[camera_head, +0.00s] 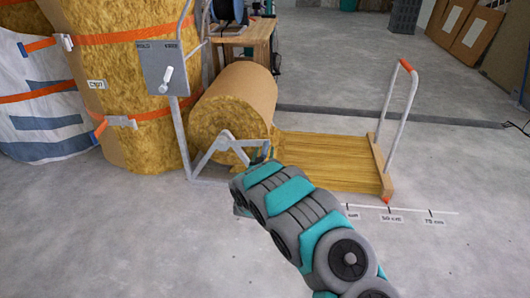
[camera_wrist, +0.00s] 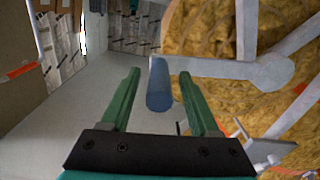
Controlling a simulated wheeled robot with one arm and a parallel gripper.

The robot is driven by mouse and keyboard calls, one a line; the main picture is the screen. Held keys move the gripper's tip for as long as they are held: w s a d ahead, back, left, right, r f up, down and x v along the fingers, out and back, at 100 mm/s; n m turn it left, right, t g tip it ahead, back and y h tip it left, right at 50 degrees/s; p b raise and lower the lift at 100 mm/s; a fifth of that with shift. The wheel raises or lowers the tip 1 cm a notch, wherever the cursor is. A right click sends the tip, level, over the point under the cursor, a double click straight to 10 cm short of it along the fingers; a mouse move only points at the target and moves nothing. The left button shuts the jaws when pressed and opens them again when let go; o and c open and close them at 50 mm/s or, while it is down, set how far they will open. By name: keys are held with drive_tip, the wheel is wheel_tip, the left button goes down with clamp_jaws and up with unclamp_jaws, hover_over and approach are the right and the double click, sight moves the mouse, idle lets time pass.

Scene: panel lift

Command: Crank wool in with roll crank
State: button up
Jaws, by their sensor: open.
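The wool roll (camera_head: 232,108) lies on its side on a grey metal stand (camera_head: 182,135). A flat strip of wool (camera_head: 325,160) runs from it along the floor to a wooden end bar (camera_head: 381,168) near the 50 cm mark. The roll crank's grey arm (camera_wrist: 262,70) shows against the wool in the wrist view, with a blue cylindrical handle (camera_wrist: 158,90). My gripper (camera_wrist: 158,77) is open, and the handle appears between its two green fingers, with gaps on both sides. In the head view my arm hides most of the gripper and the handle.
A panel with a white lever (camera_head: 166,78) stands on a post left of the roll. Tall wrapped wool bales (camera_head: 120,80) stand further left. A pull handle (camera_head: 398,105) rises from the end bar. A marked scale (camera_head: 410,212) lies on the floor. Floor on the right is clear.

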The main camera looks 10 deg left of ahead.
drive_tip(key=shift+w, duration=0.5)
drive_tip(key=shift+d, duration=0.1)
clamp_jaws()
idle(1.1)
